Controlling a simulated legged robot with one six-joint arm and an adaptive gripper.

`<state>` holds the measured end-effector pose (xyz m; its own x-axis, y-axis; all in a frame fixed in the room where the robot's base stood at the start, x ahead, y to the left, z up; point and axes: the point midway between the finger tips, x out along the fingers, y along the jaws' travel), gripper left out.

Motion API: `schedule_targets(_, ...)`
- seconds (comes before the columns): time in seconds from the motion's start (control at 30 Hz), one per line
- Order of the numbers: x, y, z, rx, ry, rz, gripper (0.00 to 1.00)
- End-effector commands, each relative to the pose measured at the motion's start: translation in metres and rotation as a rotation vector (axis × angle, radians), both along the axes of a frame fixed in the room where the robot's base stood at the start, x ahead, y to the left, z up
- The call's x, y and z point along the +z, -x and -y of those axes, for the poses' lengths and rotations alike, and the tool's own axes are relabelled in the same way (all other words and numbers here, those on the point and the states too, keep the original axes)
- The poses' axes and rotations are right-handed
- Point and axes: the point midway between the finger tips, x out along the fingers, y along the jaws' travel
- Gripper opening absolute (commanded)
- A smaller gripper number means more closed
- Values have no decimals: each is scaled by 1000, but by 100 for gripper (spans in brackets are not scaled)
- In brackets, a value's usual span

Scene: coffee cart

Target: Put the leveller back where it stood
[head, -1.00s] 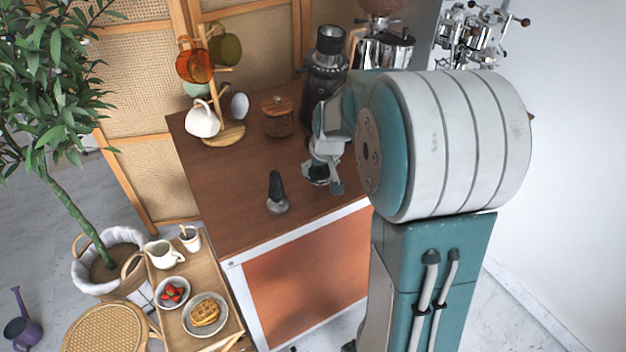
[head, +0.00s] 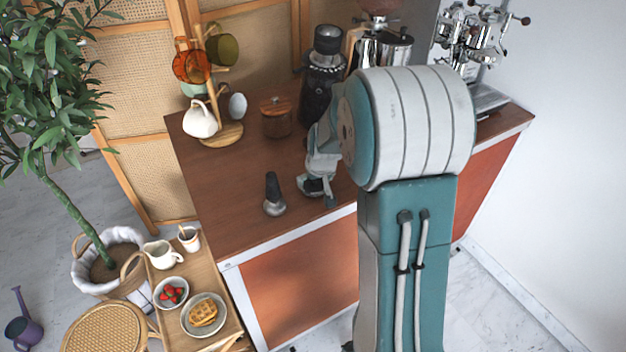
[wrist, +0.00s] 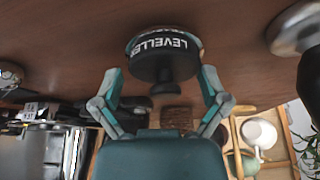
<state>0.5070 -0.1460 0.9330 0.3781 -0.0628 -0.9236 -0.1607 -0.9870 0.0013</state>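The leveller (wrist: 160,62) shows in the wrist view as a black round body with white lettering, a silver rim and a black knob that points toward my palm. My gripper (wrist: 160,74) has its fingers spread wide, one on each side of the leveller. A narrow gap shows at the left finger; at the right finger I cannot tell gap from contact. In the head view, my gripper (head: 317,190) is low over the front of the brown counter (head: 235,215), and the leveller is largely hidden there.
A tamper (head: 273,200) with a black handle stands just left of my gripper. A wooden-lidded jar (head: 277,120), a mug tree (head: 228,132) and a dark grinder (head: 322,80) stand behind. The counter's left front is clear.

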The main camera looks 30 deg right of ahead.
Motion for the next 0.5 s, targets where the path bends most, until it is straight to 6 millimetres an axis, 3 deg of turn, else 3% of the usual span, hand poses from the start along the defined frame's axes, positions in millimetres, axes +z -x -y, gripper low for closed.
schedule_targets(0.33,2,0,-2,0,3,2,100)
schedule_targets(0.5,17,5,-2,0,3,4,100)
